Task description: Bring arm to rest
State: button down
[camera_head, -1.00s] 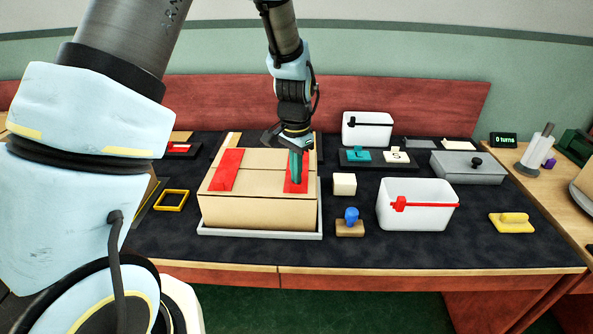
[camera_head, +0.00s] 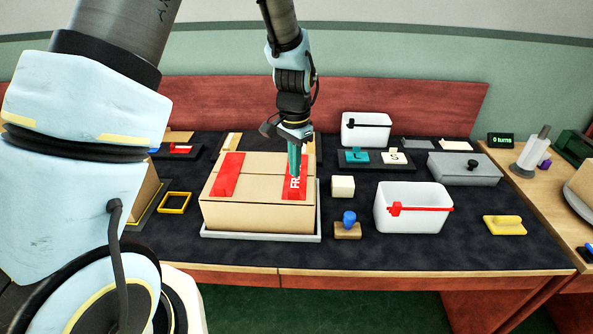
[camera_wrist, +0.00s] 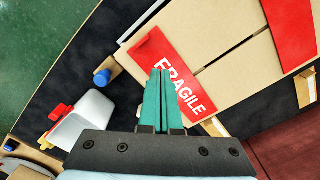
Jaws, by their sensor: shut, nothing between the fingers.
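My arm comes down from the top of the head view. My gripper (camera_head: 295,170) has teal fingers, shut together with nothing between them. It points down over the right part of a cardboard box (camera_head: 258,216). A red label (camera_head: 293,187) lies on the box top under the fingertips. In the wrist view the shut fingers (camera_wrist: 161,78) are in front of the same label, which reads FRAGILE (camera_wrist: 175,70). I cannot tell whether the tips touch the box or hover just above it.
The box stands on a light tray (camera_head: 262,238). To its right are a cream block (camera_head: 343,186), a blue-handled stamp (camera_head: 348,226) and a white bin (camera_head: 412,208) with a red clip. A grey case (camera_head: 466,169) stands farther right. The front of the dark mat is clear.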

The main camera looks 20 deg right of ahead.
jog(key=shift+w+r, duration=0.1)
dwell(0.3)
jog(key=w+a+r+n, duration=0.1)
jog(key=a+r+n, duration=0.2)
jog(key=a, duration=0.4)
jog(key=w+a+r+n, duration=0.1)
jog(key=a+r+n, duration=0.2)
jog(key=a, duration=0.4)
jog(key=s+a+r+n, duration=0.2)
jog(key=s+a+n, duration=0.1)
jog(key=a, duration=0.5)
jog(key=s+a+r+n+t, duration=0.1)
jog(key=s+a+r+n, duration=0.1)
jog(key=a, duration=0.6)
jog(key=shift+s+n+t, duration=0.3)
jog(key=shift+s+n, duration=0.25)
jog(key=shift+n, duration=0.35)
